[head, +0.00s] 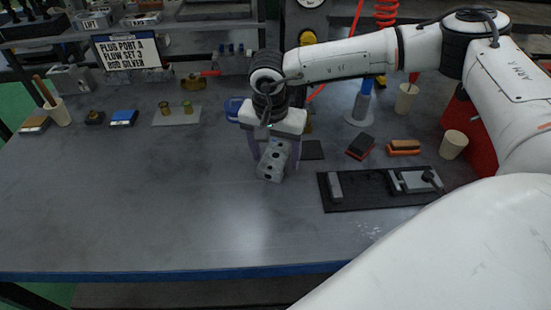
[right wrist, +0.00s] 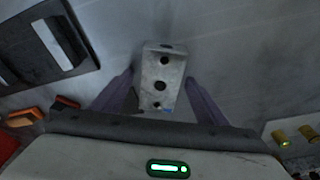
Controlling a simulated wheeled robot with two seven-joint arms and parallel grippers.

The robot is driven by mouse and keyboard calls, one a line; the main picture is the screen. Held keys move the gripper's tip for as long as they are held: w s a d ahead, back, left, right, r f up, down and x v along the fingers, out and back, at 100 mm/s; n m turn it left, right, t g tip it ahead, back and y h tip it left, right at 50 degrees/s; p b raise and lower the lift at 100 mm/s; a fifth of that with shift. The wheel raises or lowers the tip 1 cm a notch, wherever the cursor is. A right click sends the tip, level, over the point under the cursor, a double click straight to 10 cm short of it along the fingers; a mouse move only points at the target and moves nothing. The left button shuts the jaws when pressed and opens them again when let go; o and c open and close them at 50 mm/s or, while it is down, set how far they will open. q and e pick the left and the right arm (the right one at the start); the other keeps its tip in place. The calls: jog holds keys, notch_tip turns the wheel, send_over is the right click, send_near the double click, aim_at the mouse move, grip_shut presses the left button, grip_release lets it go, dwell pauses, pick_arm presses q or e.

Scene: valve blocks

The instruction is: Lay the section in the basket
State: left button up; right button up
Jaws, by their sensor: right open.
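A grey metal block section (head: 273,160) with dark round holes is on the bench top near the middle of the head view. My right gripper (head: 273,150) is above it, pointing down, with its fingers apart on either side of the block. In the right wrist view the section (right wrist: 161,78) lies between the two purple-grey fingers (right wrist: 162,100), with visible gaps at both sides. A blue rounded item (head: 233,108), partly hidden behind my right gripper, could be the basket, but I cannot tell. My left gripper is not in view.
A black tray (head: 350,205) with metal pieces lies to the right, also in the right wrist view (right wrist: 85,75). Dark and orange brushes or blocks (head: 404,147) and cups (head: 453,144) stand behind it. A sign (head: 127,53) stands at the back left. The left front bench is clear.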

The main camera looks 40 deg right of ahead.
jog(key=shift+r, duration=0.1)
jog(key=c, duration=1.6)
